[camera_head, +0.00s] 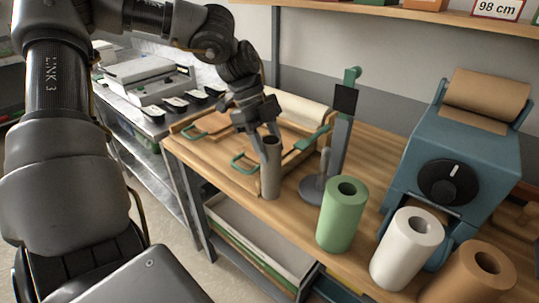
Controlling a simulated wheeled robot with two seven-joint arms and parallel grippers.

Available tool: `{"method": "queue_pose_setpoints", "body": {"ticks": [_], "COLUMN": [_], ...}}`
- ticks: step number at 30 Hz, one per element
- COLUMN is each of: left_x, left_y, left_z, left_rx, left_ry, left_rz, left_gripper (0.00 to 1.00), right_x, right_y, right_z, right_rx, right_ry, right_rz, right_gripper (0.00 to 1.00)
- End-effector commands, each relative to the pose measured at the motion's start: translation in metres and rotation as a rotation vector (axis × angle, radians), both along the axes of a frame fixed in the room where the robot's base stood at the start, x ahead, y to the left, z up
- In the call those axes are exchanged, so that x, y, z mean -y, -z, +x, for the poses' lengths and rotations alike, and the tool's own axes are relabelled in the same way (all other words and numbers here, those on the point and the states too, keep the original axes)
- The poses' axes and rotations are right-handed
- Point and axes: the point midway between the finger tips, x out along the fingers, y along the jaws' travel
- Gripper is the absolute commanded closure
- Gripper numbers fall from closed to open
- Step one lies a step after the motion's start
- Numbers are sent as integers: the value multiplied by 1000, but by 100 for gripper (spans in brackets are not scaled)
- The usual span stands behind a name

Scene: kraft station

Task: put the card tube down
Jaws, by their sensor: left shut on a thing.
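The card tube (271,178) is a slim grey-brown cylinder with an open top, upright near the front edge of the wooden bench (225,172). My left gripper (266,146) reaches down from the upper left and is shut on the tube's upper part. The tube's lower end shows against the bench top, but I cannot tell whether it touches. My right gripper is not in view.
A green roll (341,222), a white roll (405,250) and a brown roll (470,276) stand along the front right. A wooden tray with green handles (195,131) lies behind left. A blue dispenser (460,145) is at right.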

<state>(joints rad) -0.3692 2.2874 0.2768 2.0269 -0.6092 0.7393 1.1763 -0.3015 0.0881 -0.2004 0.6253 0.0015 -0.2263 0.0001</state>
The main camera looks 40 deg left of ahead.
Motion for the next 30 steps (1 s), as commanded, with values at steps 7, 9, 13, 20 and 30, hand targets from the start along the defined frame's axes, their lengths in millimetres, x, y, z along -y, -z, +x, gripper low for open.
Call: {"method": "queue_pose_setpoints", "body": {"ticks": [7, 9, 13, 20, 30], "left_x": [-3, -3, -3, -3, -3], "left_y": [26, 34, 37, 39, 39], "left_z": [3, 3, 4, 4, 4], "left_rx": [-5, -4, -1, -1, -1], "left_ry": [-1, 0, -1, -1, -1], "left_rz": [0, 1, 1, 1, 1], "left_gripper": [71, 71, 71, 71, 36], "right_x": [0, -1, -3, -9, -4], "right_y": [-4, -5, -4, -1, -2], "right_z": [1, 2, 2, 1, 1], "right_rx": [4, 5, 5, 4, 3], "right_ry": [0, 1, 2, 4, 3], "right_rz": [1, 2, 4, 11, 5], "right_gripper": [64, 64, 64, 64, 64]}}
